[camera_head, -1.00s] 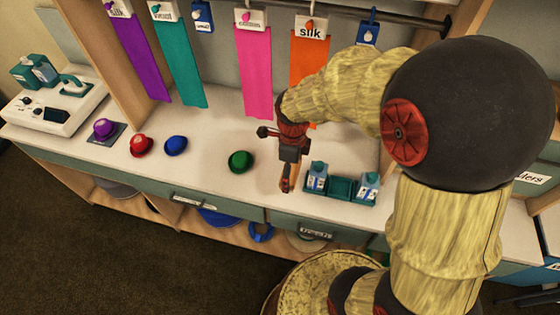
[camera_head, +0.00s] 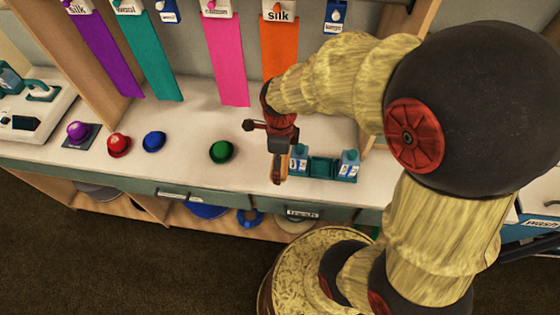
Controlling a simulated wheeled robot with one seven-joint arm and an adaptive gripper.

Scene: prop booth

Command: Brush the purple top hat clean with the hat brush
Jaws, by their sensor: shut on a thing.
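The purple top hat (camera_head: 78,130) sits on a dark square mat (camera_head: 88,143) at the left of the white counter. My gripper (camera_head: 278,160) is far to its right, over the counter's front, just left of a teal tray. The gripper is shut on a slim tan wooden thing, which looks like the hat brush (camera_head: 280,174); it points down toward the front edge. Its bristles cannot be made out, nor whether it touches the counter.
Red (camera_head: 118,145), blue (camera_head: 154,141) and green (camera_head: 221,151) hats stand in a row between the purple hat and my gripper. The teal tray (camera_head: 321,168) holds bottles. A white station (camera_head: 40,112) stands far left. Colored cloths (camera_head: 226,62) hang behind the counter.

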